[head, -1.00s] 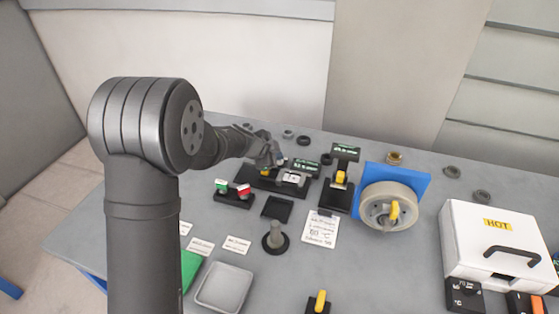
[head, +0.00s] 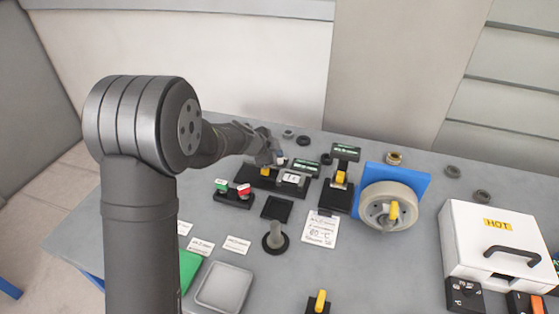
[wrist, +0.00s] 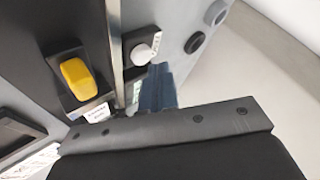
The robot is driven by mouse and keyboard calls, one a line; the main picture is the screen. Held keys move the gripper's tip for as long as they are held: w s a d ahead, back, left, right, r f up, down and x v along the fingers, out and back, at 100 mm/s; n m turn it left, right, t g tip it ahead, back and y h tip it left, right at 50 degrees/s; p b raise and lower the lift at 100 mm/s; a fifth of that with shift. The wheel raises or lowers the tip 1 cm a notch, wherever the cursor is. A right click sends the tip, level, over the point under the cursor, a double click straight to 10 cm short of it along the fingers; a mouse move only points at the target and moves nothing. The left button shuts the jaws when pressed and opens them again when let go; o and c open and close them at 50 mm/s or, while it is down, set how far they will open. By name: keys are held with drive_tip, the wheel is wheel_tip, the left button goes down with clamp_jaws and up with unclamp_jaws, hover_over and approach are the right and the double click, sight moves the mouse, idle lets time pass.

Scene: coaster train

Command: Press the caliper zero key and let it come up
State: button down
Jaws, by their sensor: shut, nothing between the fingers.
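The caliper is a dark bar (head: 258,183) with a yellow grip (head: 265,171) and a pale-faced slider (head: 291,178) on it. My gripper (head: 280,158) is shut and empty above the back of the caliper. In the wrist view its bluish fingertips (wrist: 157,72) appear just below and right of the white key. I cannot tell whether they touch it; a gap seems to show. The key's travel cannot be judged.
A small dark display (head: 306,168) stands behind the slider. Black rings (head: 303,140) lie behind.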

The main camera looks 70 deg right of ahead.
drive_tip(key=shift+r, duration=0.15)
drive_tip(key=shift+r, duration=2.5)
drive_tip(key=shift+r, duration=1.9)
drive_tip(key=shift+f, duration=0.1)
